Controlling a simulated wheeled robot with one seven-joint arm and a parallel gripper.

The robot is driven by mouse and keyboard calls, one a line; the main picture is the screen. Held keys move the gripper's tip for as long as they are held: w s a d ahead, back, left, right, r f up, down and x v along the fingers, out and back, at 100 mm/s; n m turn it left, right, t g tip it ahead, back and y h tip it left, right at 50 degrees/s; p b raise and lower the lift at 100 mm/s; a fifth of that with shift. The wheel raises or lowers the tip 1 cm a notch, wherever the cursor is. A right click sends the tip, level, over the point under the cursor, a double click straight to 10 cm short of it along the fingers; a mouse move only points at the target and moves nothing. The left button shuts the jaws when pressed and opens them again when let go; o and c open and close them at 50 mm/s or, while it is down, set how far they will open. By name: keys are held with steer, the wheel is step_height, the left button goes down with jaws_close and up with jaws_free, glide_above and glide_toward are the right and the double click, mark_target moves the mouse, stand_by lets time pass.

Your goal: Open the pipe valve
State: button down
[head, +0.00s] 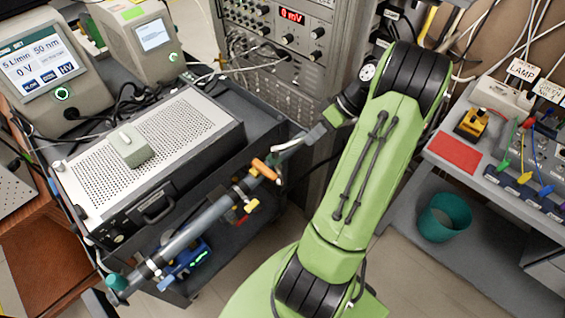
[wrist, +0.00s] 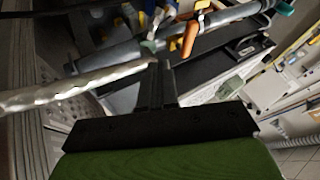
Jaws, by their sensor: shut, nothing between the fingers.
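A grey pipe (head: 200,222) runs diagonally along the front side of the cart, and it also shows in the wrist view (wrist: 112,54). An orange valve handle (head: 265,168) sits near its upper right end and also shows in the wrist view (wrist: 190,38). A yellow handle (head: 252,204) is close by on the pipe. In the wrist view, my gripper (wrist: 158,66) is shut and empty. Its black fingertips appear just below and left of the orange handle, with no clear contact. In the head view, the fingertips are too small to make out.
A perforated metal box (head: 185,125) with a small grey block on it stands on the black cart. A silver foil-wrapped tube (wrist: 80,88) crosses left of my fingers. An instrument rack (head: 290,65) stands behind. A teal bin (head: 445,216) is at right.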

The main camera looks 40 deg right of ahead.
mark_target(264, 169)
steer(key=shift+w+a+f+b, duration=0.6)
steer(key=shift+a+f, duration=0.6)
steer(key=shift+a, duration=0.2)
steer(key=shift+w+a+f+b, duration=0.45)
steer(key=shift+a+f+b, duration=0.15)
steer(key=shift+a+f, duration=0.7)
steer(key=shift+w+a+f+b, duration=0.6)
steer(key=shift+a+f, duration=0.55)
steer(key=shift+a, duration=0.3)
